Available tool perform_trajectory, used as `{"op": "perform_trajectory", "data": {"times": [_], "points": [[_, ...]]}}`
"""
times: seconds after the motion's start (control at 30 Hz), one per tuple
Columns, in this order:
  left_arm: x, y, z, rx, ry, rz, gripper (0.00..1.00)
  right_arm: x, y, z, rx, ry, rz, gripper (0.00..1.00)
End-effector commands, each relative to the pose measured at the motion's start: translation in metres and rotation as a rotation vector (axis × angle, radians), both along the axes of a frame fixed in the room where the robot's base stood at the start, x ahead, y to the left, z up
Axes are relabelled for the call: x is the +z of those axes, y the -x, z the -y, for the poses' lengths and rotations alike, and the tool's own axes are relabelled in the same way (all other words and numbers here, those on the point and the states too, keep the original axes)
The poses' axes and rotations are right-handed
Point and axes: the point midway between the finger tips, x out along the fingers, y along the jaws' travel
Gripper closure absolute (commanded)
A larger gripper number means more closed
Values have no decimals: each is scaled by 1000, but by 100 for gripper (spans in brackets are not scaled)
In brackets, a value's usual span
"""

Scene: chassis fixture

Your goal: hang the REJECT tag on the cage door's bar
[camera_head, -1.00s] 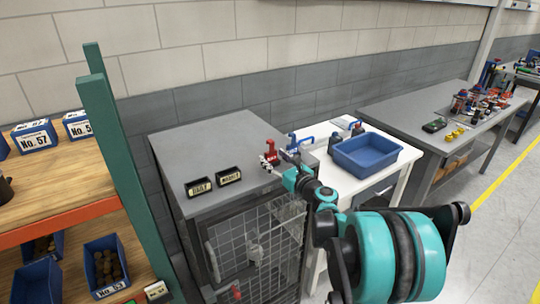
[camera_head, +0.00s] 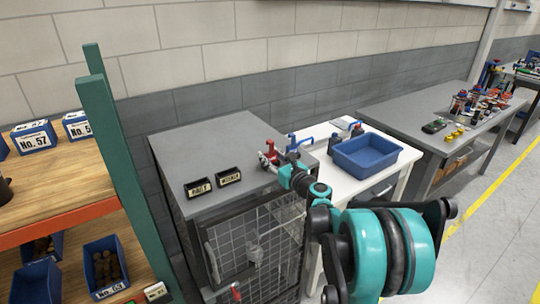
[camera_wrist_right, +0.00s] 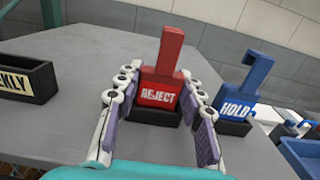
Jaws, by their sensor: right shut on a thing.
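The red REJECT tag (camera_wrist_right: 158,95) has an upright hooked stem and stands at a black holder on the grey cabinet top (camera_head: 225,140). My right gripper (camera_wrist_right: 157,76) has its fingers on both sides of the tag and is shut on it. In the head view the red tag (camera_head: 271,147) shows at the gripper's tip, near the cabinet's right edge. The mesh cage door (camera_head: 275,232) is on the cabinet's front, below the gripper. Which part is its bar is too small to tell. My left gripper is out of view.
A blue HOLD tag (camera_wrist_right: 240,100) stands close right of the REJECT tag. A blue bin (camera_head: 365,155) is on the white table to the right. A green post (camera_head: 117,165) stands left.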

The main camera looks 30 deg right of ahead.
Motion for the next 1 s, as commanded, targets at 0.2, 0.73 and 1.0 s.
{"op": "perform_trajectory", "data": {"times": [0.2,0.73,1.0], "points": [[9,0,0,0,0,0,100,11,0,0,0,0,0,83],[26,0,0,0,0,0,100,35,0,0,0,0,0,83],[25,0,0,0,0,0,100,34,1,0,0,0,0,83]]}}
